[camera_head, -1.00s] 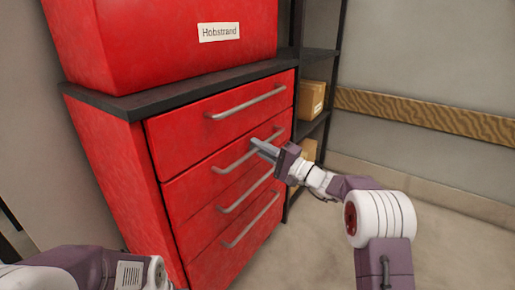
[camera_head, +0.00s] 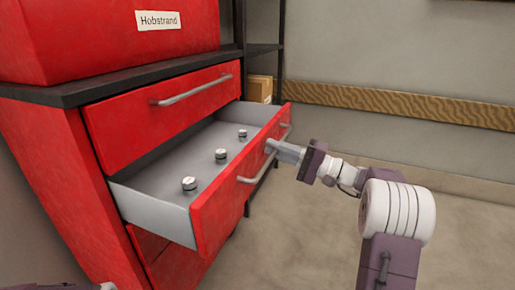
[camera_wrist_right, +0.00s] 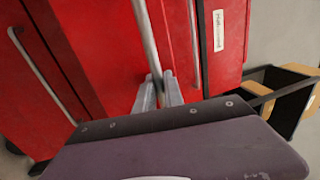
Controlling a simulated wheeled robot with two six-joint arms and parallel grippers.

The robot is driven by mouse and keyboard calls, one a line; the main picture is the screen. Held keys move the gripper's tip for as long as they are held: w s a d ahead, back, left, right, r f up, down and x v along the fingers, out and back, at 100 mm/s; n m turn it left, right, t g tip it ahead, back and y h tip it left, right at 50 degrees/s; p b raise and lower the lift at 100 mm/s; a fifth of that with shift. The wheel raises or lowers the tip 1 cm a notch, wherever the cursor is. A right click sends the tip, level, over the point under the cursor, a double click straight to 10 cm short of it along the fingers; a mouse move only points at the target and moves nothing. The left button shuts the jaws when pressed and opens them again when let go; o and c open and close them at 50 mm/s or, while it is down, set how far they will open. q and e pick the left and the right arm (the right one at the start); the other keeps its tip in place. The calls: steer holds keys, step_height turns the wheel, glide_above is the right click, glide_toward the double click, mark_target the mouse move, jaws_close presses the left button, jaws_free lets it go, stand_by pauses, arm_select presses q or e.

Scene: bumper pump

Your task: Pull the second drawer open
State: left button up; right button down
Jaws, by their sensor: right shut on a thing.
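The second drawer (camera_head: 207,222) of the red cabinet (camera_head: 58,160) stands open, its grey inside showing. Several small round metal pieces lie in it, one of them a knob-like piece (camera_head: 189,184). My right gripper (camera_head: 269,146) is at the drawer's bar handle (camera_head: 250,178), near its far end. In the right wrist view the fingers of my right gripper (camera_wrist_right: 158,90) are shut around the handle bar (camera_wrist_right: 146,42). My left gripper is not in view; only a bit of my left arm may show at the bottom left.
The top drawer (camera_head: 150,120) is closed under the dark countertop. A red box labelled Hobstrand (camera_head: 110,35) stands on top. A dark shelf with a cardboard box (camera_head: 260,89) is behind. The floor to the right is clear.

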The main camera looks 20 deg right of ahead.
steer(key=shift+v, duration=1.2)
steer(key=shift+s+r, duration=0.1)
steer(key=shift+r, duration=0.05)
steer(key=c, duration=1.8)
jaws_free()
steer(key=shift+o, duration=0.2)
steer(key=p+v, duration=0.4)
steer(key=v, duration=0.5)
